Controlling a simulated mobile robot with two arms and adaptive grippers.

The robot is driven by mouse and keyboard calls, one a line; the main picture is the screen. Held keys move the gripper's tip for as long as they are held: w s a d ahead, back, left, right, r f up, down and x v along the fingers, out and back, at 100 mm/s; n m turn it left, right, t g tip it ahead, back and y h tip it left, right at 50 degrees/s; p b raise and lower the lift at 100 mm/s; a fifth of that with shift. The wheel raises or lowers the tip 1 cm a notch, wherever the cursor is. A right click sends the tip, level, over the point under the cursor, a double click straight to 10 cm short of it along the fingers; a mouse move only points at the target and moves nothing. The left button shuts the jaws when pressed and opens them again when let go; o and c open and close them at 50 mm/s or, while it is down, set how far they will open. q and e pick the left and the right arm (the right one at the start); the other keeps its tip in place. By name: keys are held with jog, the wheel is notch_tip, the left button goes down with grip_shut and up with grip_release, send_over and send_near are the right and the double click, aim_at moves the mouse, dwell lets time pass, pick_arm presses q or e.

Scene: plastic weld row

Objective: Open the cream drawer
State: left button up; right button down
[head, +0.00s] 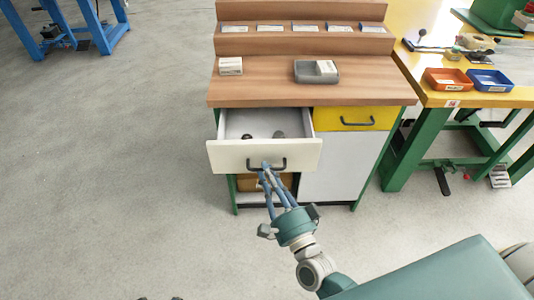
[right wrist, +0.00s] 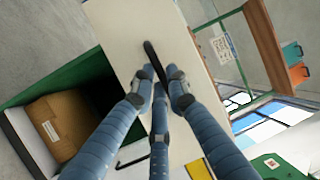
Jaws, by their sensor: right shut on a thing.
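The cream drawer (head: 230,158) stands pulled out from the left of the wooden-topped cabinet, and a few small dark items lie inside it. Its dark bar handle (head: 282,163) is on the front face. In the right wrist view the fingers (right wrist: 163,82) close around the dark handle (right wrist: 152,55) against the cream front (right wrist: 125,35).
A yellow drawer (head: 345,117) is shut to the right, above a white door (head: 335,165). A cardboard box (right wrist: 55,130) sits in the open compartment below. A yellow bench with green legs (head: 415,145) stands at right. The floor at left is clear.

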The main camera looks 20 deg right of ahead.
pick_arm(q)
notch_tip(320, 180, down, 6)
jog(key=s+p, duration=0.1)
jog(key=shift+s, duration=0.3)
pick_arm(e)
jog(key=s+a, duration=0.2)
jog(key=s, duration=0.6)
jog(key=shift+a, duration=0.15)
jog(key=c, duration=1.7)
grip_release()
jog(key=v, duration=1.2)
